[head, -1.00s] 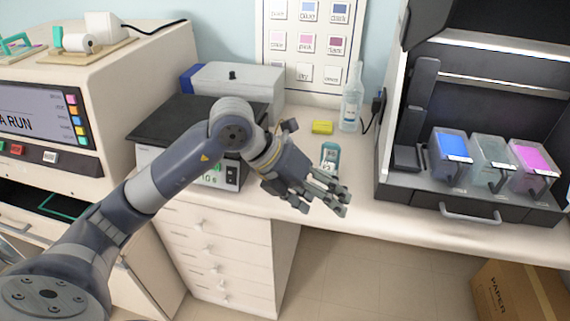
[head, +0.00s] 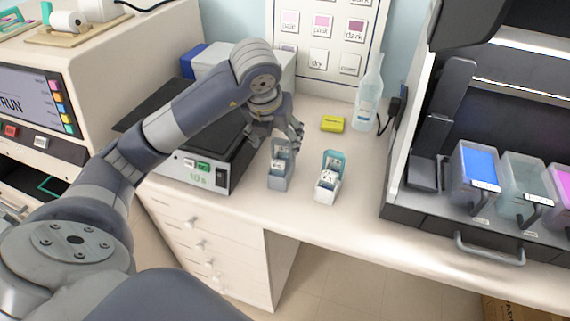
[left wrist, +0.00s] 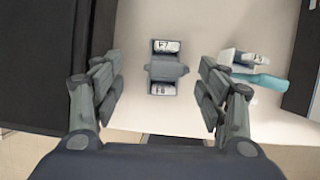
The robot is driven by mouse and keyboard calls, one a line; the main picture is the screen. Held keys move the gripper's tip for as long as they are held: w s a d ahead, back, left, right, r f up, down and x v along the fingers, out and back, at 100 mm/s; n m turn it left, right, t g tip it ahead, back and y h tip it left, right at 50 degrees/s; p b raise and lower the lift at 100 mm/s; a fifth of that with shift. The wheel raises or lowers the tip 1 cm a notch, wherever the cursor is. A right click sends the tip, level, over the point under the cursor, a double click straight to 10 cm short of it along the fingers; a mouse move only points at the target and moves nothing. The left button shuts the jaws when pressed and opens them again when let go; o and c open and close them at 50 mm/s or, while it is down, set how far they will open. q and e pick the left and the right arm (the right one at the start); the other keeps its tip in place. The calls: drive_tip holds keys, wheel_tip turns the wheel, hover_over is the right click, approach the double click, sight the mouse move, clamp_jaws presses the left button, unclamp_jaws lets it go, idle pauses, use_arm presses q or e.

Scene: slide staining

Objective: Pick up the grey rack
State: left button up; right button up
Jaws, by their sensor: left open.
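The grey rack (head: 279,174) stands on the counter beside the black-topped device. It holds white labelled pieces at both ends, and its raised middle part shows from above in the left wrist view (left wrist: 167,68). My left gripper (head: 287,132) is open and points down over the grey rack. In the left wrist view the rack lies between and beyond the two open fingers (left wrist: 160,95), with gaps on both sides. The fingers are not touching it. My right gripper is not in view.
A second rack, white and teal (head: 327,178), stands just right of the grey one. The black-topped device (head: 215,160) is close on the left. A yellow block (head: 332,124) and a clear bottle (head: 369,98) are behind. The counter in front is clear.

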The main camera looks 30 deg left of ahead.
sight(284, 151)
use_arm(q)
drive_tip(key=shift+x, duration=0.9)
drive_tip(key=shift+w+f, duration=0.1)
drive_tip(key=shift+f, duration=0.2)
drive_tip(key=x, duration=0.1)
drive_tip(key=p+x, duration=0.1)
drive_tip(key=x, duration=0.1)
drive_tip(key=w+p+x, duration=0.1)
drive_tip(key=shift+d, duration=0.25)
drive_tip(key=shift+w+a+f, duration=0.1)
drive_tip(key=shift+w+f, duration=0.1)
drive_tip(key=shift+f, duration=0.2)
drive_tip(key=c, duration=1.3)
drive_tip(key=shift+c, duration=0.9)
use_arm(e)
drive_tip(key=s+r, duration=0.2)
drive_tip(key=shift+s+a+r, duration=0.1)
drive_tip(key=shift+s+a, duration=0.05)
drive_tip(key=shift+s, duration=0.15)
